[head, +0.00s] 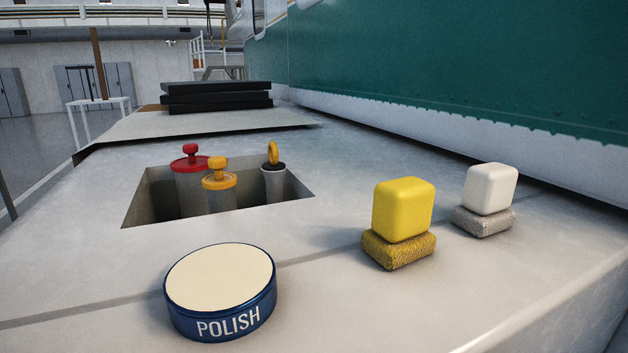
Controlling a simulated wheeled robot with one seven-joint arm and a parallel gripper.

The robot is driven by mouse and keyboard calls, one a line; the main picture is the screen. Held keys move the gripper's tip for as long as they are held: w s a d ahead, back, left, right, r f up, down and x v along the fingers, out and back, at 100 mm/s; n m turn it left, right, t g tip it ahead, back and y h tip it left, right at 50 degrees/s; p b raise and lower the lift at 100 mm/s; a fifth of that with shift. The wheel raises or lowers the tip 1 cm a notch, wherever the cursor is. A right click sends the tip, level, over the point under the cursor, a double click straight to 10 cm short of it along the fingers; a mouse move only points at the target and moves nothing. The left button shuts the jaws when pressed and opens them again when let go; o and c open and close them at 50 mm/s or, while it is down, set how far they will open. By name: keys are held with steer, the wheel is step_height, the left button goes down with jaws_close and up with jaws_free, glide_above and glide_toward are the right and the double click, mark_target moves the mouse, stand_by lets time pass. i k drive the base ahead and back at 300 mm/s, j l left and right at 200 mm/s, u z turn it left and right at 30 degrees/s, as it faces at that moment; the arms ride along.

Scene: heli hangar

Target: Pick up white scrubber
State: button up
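The white scrubber (490,190) stands upright on the pale surface at the right in the head view. It has a smooth white block on top and a rough grey pad underneath. A similar yellow scrubber (403,210) stands to its left and a little nearer, with a gap between them. Nothing covers the white scrubber. My gripper is not in view.
A round blue POLISH tin (222,325) stands at the front. A rectangular recess (150,205) holds red-, orange- and yellow-topped cylinders. A green and white wall (450,70) runs behind the scrubbers. Black slabs (216,98) lie farther back. The surface's front right is clear.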

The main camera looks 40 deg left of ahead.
mark_target(484, 211)
steer(key=u, duration=0.75)
steer(key=z, duration=1.6)
steer(key=u, duration=1.6)
